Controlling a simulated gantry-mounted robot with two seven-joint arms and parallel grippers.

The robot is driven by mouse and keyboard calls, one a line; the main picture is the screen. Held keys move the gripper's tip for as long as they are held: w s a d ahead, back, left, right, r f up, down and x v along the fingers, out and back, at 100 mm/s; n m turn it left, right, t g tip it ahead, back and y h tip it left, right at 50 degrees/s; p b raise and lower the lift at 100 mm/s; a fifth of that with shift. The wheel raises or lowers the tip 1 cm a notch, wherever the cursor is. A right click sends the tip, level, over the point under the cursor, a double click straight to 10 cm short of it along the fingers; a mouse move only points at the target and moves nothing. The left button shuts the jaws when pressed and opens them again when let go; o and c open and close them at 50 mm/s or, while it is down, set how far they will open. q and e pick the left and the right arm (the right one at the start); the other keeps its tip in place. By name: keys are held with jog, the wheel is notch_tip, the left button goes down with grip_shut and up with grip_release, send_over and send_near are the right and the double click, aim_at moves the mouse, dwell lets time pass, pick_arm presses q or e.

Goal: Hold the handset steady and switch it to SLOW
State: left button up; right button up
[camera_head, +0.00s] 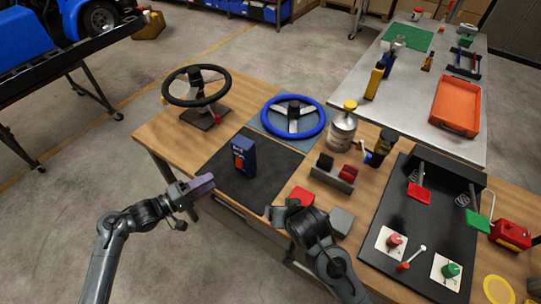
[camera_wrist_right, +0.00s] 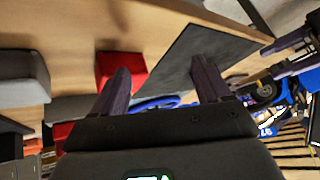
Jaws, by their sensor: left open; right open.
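The handset (camera_head: 244,155) is a dark blue box with an orange-red lower front, standing upright on the dark mat (camera_head: 235,185) at the left of the wooden bench. Its lettering and switch setting are too small to read. My left gripper (camera_head: 208,181) is off the front left of the mat, apart from the handset, open and empty. My right gripper (camera_head: 279,211) is at the bench's front edge, right of the mat; in the right wrist view its two fingers (camera_wrist_right: 163,82) are spread with nothing between them. I cannot make out the handset there.
A black steering wheel (camera_head: 196,88) stands behind the handset, and a blue wheel (camera_head: 293,117) lies behind right. A red block (camera_head: 302,197) and grey block (camera_head: 341,221) lie by my right arm. A metal canister (camera_head: 342,130) and black pedal board (camera_head: 400,275) are farther right.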

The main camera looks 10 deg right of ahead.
aim_at(243, 150)
jog(key=shift+w+a+r+n+t+y, duration=0.6)
jog(key=shift+w+r+n+y, duration=1.6)
jog(key=shift+w, duration=1.45)
jog(key=shift+w+a+r+n+t+y, duration=0.55)
jog(key=shift+w+r+n+y, duration=0.85)
jog(key=shift+w+n+y, duration=1.5)
jog(key=shift+n+h, duration=0.5)
jog(key=shift+h, duration=0.1)
jog(key=x, duration=0.7)
jog(key=w+x, duration=0.1)
jog(key=x, duration=0.2)
jog(key=shift+w+d+r, duration=0.1)
jog(key=shift+w, duration=0.05)
jog(key=shift+c, duration=0.2)
